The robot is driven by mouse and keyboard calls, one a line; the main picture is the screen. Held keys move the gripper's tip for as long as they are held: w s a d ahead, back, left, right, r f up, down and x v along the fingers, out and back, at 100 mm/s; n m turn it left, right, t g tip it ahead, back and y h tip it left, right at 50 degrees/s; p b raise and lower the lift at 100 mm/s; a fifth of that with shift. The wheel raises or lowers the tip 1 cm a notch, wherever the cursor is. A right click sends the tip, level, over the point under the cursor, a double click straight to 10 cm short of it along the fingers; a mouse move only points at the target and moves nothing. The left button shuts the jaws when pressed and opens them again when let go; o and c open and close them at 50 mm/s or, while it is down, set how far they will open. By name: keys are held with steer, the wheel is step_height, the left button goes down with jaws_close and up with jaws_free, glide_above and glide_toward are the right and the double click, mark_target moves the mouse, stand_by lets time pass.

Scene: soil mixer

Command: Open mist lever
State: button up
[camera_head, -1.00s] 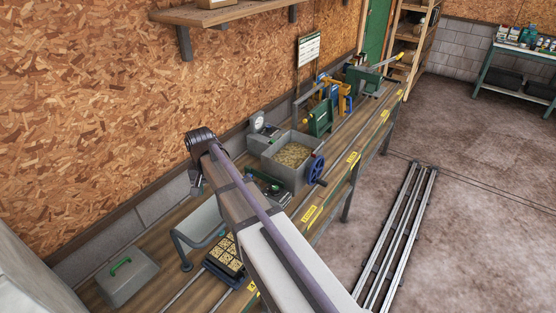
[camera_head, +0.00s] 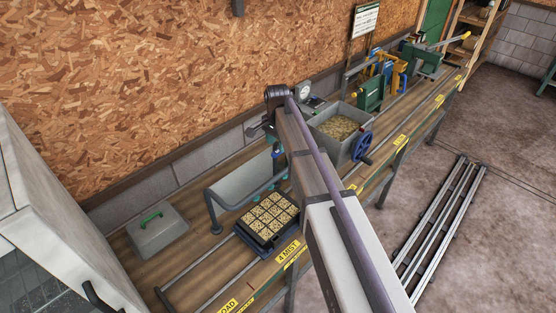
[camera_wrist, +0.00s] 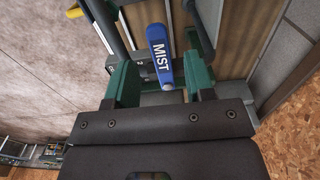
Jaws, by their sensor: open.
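The blue mist lever (camera_wrist: 160,52), marked MIST in white, shows in the wrist view. It lies between the two green fingers of my gripper (camera_wrist: 159,68), with a gap visible on either side. My gripper is open and holds nothing. A dark bracket or pivot sits behind the lever. In the head view my arm reaches over the bench, and its wrist hides the fingers and the lever. The grey mist hood (camera_head: 240,182) stands left of my arm, over the bench rails.
A black tray (camera_head: 265,240) of filled cells sits on the rails by the "4 MIST" label (camera_head: 288,252). A grey lid with a green handle (camera_head: 158,230) lies to the left. The soil mixer bin (camera_head: 340,128) with a blue wheel (camera_head: 362,147) stands right of my arm.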

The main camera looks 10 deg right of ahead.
step_height(320, 180, down, 3)
steer(key=shift+f+b, duration=0.1)
steer(key=shift+b, duration=0.65)
jaws_close()
